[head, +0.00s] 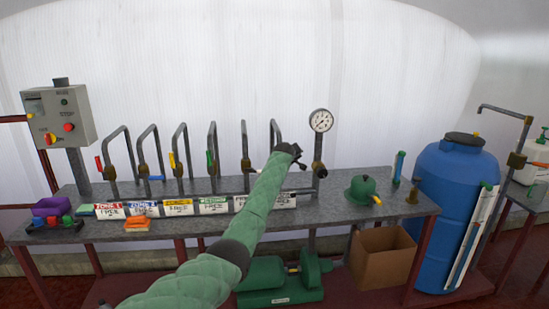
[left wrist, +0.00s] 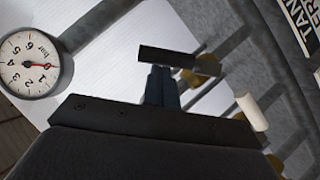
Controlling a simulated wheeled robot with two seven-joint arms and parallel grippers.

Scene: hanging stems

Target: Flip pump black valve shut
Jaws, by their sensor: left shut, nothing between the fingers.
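The black valve handle (left wrist: 167,55) shows in the left wrist view as a short dark bar beside a brass-coloured valve body (left wrist: 207,65) on a grey pipe. My left gripper (left wrist: 161,72) is shut and empty, with its fingertips right at the underside of the bar; I cannot tell if they touch it. In the head view my left gripper (head: 288,149) is at the rightmost upright pipe, left of the pressure gauge (head: 320,121). My gripper and arm largely hide the black valve there. My right gripper is not in view.
A white valve handle (left wrist: 251,111) is close by. Several looped pipes with coloured handles stand to the left on the grey bench (head: 342,216). A green dome-shaped part (head: 362,189) and a blue barrel (head: 445,210) are to the right. A control box (head: 58,117) stands far left.

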